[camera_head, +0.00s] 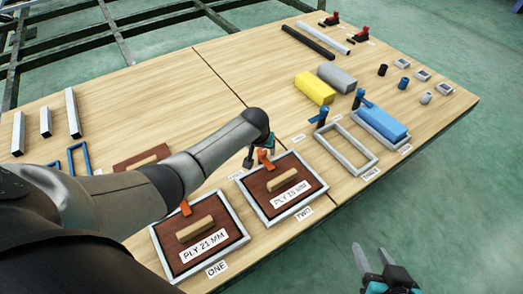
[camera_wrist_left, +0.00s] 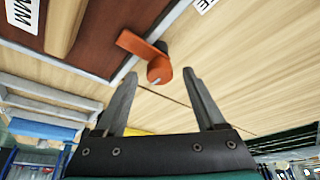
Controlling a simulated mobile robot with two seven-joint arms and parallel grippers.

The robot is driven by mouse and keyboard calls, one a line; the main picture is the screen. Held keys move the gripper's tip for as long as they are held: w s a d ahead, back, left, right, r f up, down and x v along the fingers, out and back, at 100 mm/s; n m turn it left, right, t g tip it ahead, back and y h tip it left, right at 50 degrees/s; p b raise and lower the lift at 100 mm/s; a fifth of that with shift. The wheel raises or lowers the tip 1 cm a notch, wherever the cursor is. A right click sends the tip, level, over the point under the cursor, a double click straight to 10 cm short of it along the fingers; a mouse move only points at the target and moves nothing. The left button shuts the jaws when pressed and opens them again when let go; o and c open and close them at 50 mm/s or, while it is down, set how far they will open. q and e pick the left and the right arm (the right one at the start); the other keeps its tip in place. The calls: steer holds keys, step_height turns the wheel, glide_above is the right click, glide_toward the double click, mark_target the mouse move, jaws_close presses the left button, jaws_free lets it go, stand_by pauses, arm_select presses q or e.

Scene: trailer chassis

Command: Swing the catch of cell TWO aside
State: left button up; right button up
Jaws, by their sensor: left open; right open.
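Cell TWO is a grey frame (camera_head: 256,206) around a brown board (camera_head: 306,181) with a wooden handle and the label PLY 15 MM. Its orange catch (camera_head: 265,158) is at the frame's far edge. In the left wrist view the catch (camera_wrist_left: 136,44) has a round pivot end outside the frame, and its arm reaches over the brown board. My left gripper (camera_head: 258,151) is open at the catch, with the pivot end between its fingertips in the wrist view (camera_wrist_left: 160,82). I cannot tell whether a finger touches it. My right gripper (camera_head: 373,262) is open and empty, off the table's near edge.
Cell ONE (camera_head: 164,248), with PLY 21 MM and an orange catch (camera_head: 185,208), lies left of cell TWO. An empty grey frame (camera_head: 374,162) and a cell with a blue block (camera_head: 382,122), with blue catches, lie right. Yellow (camera_head: 315,88) and grey blocks stand behind.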

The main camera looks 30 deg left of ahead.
arm_select(q)
steer(key=shift+f, duration=0.1)
stand_by(0.3)
jaws_close()
stand_by(0.4)
